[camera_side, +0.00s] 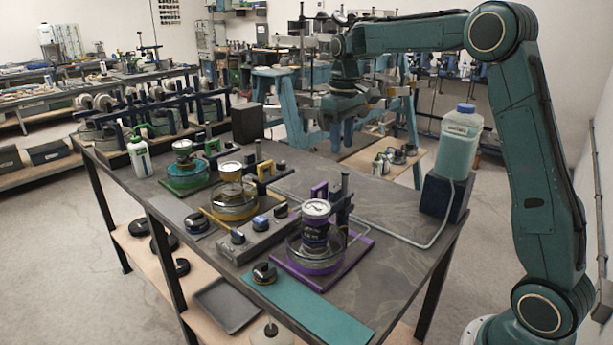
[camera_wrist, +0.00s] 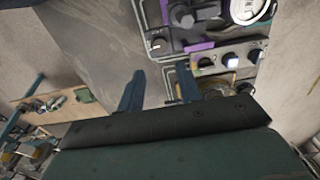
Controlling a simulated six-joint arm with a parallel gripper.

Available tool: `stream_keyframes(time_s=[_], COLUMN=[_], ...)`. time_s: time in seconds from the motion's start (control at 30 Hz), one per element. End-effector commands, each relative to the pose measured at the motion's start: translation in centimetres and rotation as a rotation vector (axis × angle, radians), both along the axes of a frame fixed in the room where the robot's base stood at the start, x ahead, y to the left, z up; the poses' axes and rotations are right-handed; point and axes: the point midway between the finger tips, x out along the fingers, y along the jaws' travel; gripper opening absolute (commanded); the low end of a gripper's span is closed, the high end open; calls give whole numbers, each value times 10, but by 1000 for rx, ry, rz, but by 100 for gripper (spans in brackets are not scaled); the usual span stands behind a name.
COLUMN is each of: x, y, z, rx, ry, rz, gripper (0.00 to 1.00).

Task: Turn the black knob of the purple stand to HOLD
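The purple stand (camera_side: 354,254) is a purple base plate on the near right part of the grey table. It carries a round dish and a dark can with a pale dial on top. A grey box (camera_side: 256,240) with several dark knobs stands left of it, and another black knob (camera_side: 264,272) sits in front. I cannot tell which knob belongs to the purple stand, and no HOLD mark is legible. Purple parts (camera_wrist: 200,47) show in the wrist view above a row of knobs (camera_wrist: 231,60). My gripper (camera_side: 342,132) hangs above the table's far side, its fingers (camera_wrist: 159,90) apart and empty.
Yellow (camera_side: 232,213) and green (camera_side: 185,181) stands are farther left on the table. A bottle (camera_side: 458,140) stands on a dark block at the right, with a pale tube running across the table. A teal strip (camera_side: 310,315) lies along the front edge.

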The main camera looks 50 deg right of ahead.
Motion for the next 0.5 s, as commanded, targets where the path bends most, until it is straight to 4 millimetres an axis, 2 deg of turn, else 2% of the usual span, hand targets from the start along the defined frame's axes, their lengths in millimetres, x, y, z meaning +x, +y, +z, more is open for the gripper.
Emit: stream_keyframes(time_s=[0.5], x=[-1], y=[0], z=[-78], rx=[1], ry=[3], rz=[0], gripper=[35])
